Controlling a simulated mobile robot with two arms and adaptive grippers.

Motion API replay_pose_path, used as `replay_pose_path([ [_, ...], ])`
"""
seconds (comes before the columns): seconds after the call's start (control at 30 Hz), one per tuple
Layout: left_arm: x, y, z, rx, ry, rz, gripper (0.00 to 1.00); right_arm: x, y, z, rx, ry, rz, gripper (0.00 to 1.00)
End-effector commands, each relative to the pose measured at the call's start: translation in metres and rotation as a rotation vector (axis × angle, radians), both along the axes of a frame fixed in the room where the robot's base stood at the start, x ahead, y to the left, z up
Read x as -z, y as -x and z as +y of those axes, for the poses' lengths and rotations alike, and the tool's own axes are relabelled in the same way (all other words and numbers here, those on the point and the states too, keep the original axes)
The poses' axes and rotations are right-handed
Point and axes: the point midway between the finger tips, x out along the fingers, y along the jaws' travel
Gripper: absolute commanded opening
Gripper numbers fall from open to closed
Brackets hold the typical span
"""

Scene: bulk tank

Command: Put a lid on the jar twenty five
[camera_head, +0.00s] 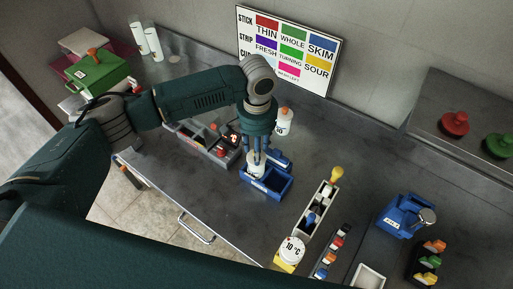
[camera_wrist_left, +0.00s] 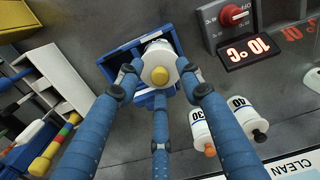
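The blue tray also shows in the head view (camera_head: 268,187). My left gripper (camera_head: 257,163) points down over this tray, its blue fingers (camera_wrist_left: 160,80) close around the white piece. Whether they press on it is unclear. In the wrist view, a white jar marked 30 (camera_wrist_left: 202,130) has an orange knob and one marked 40 (camera_wrist_left: 241,112) a black knob. My right gripper is not in view.
A grey control box with a red dial (camera_wrist_left: 234,14) and a 10 °C display is close by. A white rack (camera_head: 312,215), a dial (camera_head: 292,249) and a blue container (camera_head: 402,214) stand at the right. A colour chart (camera_head: 289,50) leans at the back wall.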

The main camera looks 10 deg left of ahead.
Motion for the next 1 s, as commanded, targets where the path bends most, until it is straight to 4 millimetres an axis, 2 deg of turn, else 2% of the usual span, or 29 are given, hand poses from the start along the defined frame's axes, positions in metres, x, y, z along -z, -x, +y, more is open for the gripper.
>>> replay_pose_path([
  [0.27,-0.001,0.0,0.0,0.0,0.0,-0.001,0.39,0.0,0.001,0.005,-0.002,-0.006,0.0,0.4],
  [0.37,-0.009,-0.001,-0.001,0.0,0.002,-0.003,0.39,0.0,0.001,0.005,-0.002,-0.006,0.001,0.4],
  [0.47,-0.024,-0.001,-0.001,0.0,0.002,-0.004,0.39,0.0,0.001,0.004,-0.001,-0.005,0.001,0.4],
  [0.8,-0.094,-0.002,-0.001,0.001,0.001,-0.003,0.39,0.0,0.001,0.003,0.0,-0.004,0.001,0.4],
  [1.0,-0.116,-0.001,-0.001,0.0,0.0,0.0,0.39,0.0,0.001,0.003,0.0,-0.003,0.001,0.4],
])
